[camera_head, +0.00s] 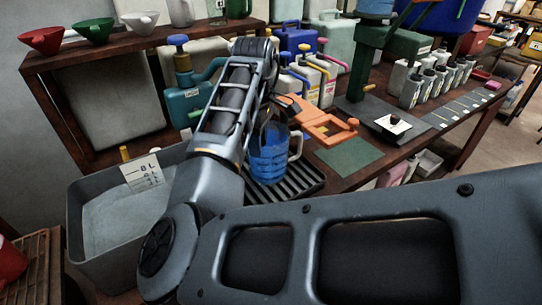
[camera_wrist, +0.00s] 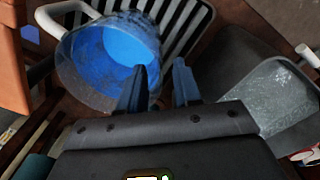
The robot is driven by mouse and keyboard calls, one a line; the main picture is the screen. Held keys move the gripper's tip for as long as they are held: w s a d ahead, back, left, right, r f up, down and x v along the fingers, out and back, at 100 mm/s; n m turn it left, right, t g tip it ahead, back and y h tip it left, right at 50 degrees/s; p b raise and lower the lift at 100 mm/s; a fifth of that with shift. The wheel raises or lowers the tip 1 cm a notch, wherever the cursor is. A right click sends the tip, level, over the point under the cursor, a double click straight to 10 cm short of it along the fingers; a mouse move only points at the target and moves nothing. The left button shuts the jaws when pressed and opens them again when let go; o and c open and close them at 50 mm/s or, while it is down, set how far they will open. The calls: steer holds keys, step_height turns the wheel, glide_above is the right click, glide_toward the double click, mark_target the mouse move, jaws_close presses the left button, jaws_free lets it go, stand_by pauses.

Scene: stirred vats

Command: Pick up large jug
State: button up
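The large jug (camera_head: 268,158) is clear with blue contents and a pale handle on its right side. It stands upright on a slatted black drip tray (camera_head: 300,184) at the bench's near edge. In the wrist view the jug (camera_wrist: 82,80) is seen from above, its handle at upper left. My gripper (camera_wrist: 160,64) is open, with two dark fingers apart. The left finger overlaps the jug's rim and blue interior; the right finger is outside it. I cannot tell whether either touches the jug. In the head view my arm hides the fingers and part of the jug.
A grey tub (camera_head: 90,240) of pale liquid stands left of the drip tray. An orange tool or stand (camera_head: 322,127) is close right of the jug. Several bottles and canisters crowd the bench behind. A green mat (camera_head: 348,157) lies clear at right.

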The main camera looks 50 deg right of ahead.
mark_target(260, 163)
step_height(260, 163, down, 4)
steer(key=shift+d+f, duration=0.1)
steer(key=shift+d, duration=0.05)
jaws_close()
stand_by(0.3)
stand_by(1.2)
